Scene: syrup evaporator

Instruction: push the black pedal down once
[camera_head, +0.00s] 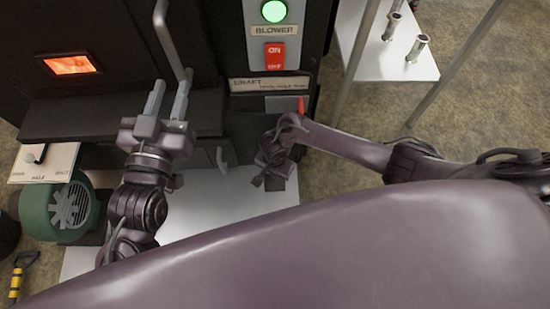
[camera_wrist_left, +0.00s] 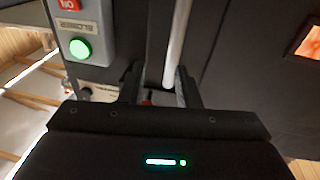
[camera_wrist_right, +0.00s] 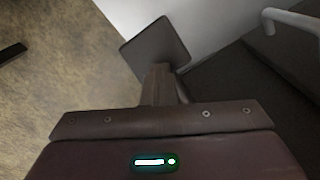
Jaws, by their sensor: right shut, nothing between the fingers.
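The black pedal (camera_wrist_right: 160,40) is a dark, flat, square plate over the pale floor plate in the right wrist view. In the head view it is a small dark shape (camera_head: 276,184) below my right gripper (camera_head: 268,165). My right gripper (camera_wrist_right: 159,70) is shut with nothing in it. Its fingertips overlap the pedal's near edge in the wrist view; I cannot tell whether they touch. My left gripper (camera_head: 168,95) is raised in front of the black machine, fingers apart. A grey bar (camera_wrist_left: 174,45) shows between its fingers in the left wrist view, with space beside it.
The black machine (camera_head: 110,120) fills the back, with a green blower light (camera_head: 273,11), a red switch (camera_head: 274,55) and a red draft lever (camera_head: 301,105). A green motor (camera_head: 70,207) stands left. A white table (camera_head: 400,62) stands back right.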

